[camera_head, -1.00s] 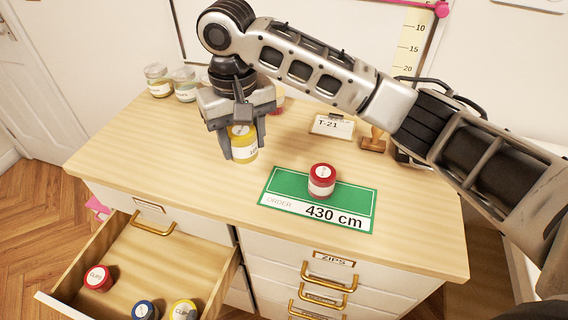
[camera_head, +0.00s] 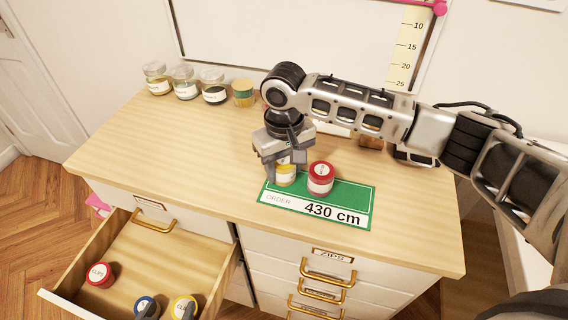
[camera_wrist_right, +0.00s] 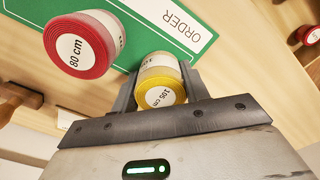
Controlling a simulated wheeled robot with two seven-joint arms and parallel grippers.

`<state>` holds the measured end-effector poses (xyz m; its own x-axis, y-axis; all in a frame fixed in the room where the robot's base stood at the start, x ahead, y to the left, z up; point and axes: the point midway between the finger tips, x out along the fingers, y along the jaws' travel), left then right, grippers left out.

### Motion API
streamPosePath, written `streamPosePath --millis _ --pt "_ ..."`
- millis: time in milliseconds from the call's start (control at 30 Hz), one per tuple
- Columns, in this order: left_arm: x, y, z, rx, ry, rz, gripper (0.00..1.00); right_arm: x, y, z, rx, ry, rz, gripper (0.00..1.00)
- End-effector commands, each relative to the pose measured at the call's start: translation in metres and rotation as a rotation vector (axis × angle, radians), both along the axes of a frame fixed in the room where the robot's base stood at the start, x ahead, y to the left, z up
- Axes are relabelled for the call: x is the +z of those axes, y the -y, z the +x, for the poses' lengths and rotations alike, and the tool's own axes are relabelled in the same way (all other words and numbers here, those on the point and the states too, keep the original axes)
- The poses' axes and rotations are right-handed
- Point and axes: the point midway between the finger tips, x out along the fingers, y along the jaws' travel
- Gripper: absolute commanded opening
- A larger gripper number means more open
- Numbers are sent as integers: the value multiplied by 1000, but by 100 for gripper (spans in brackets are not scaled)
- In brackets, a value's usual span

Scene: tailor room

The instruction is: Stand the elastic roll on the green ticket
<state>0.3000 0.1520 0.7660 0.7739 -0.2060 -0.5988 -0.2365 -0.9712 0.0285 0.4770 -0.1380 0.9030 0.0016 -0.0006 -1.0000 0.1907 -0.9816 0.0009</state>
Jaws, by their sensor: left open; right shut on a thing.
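My right gripper (camera_head: 283,170) is shut on a yellow elastic roll (camera_head: 286,181), upright at the left part of the green ticket (camera_head: 345,190). The ticket reads "ORDER 430 cm". I cannot tell whether the held roll touches the ticket. A red roll (camera_head: 320,179) stands on the ticket close to its right. In the right wrist view the yellow roll (camera_wrist_right: 160,93) is between the fingers, and the red roll (camera_wrist_right: 76,50) reads "80 cm".
Several jars (camera_head: 183,83) line the table's back. A stamp (camera_head: 370,140) is behind the arm. The table's left is clear.

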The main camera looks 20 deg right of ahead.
Motion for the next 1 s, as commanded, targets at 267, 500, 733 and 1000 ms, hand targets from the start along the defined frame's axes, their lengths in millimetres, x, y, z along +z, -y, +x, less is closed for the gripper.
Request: streamPosePath --millis 267,500,733,1000 --pt "-1 0 -2 1 -6 1 67 -2 0 0 -1 1 1 59" --pt "-3 -1 -4 1 -12 1 67 -2 0 0 0 1 0 67" --pt "-5 -1 -5 1 -15 2 67 11 -1 1 1 4 2 67" --pt "-6 0 -5 0 -15 1 67 68 -1 1 0 5 3 67"
